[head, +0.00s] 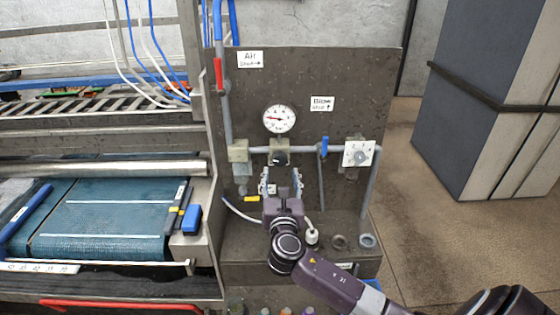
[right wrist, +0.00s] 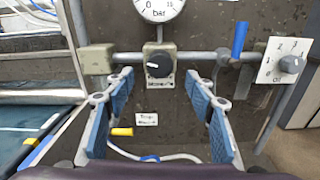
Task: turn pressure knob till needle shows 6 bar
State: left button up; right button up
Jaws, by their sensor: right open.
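The pressure gauge (head: 279,118) is a round white dial on the dark panel. Its red needle points roughly left; the exact reading is too small to tell. The right wrist view shows only the dial's lower part (right wrist: 160,8), marked bar. The dark round pressure knob (right wrist: 159,65) sits on a beige block just below the gauge, with a light mark on its face. My right gripper (right wrist: 158,88) is open and empty. Its blue-padded fingers point at the panel, one either side of the knob's line and apart from it. My left gripper is not in view.
A blue-handled valve (head: 324,146) and a white plate with a numbered dial (head: 358,154) are right of the knob. A red-handled valve (head: 218,74) is at upper left. A hose and yellow-handled part (right wrist: 122,132) lie below. A teal belt (head: 105,215) is left.

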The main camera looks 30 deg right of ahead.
aim_at(280, 162)
jog(key=shift+p+x, duration=0.85)
jog(key=shift+x, duration=2.95)
jog(key=shift+c, duration=0.3)
jog(key=c, duration=1.1)
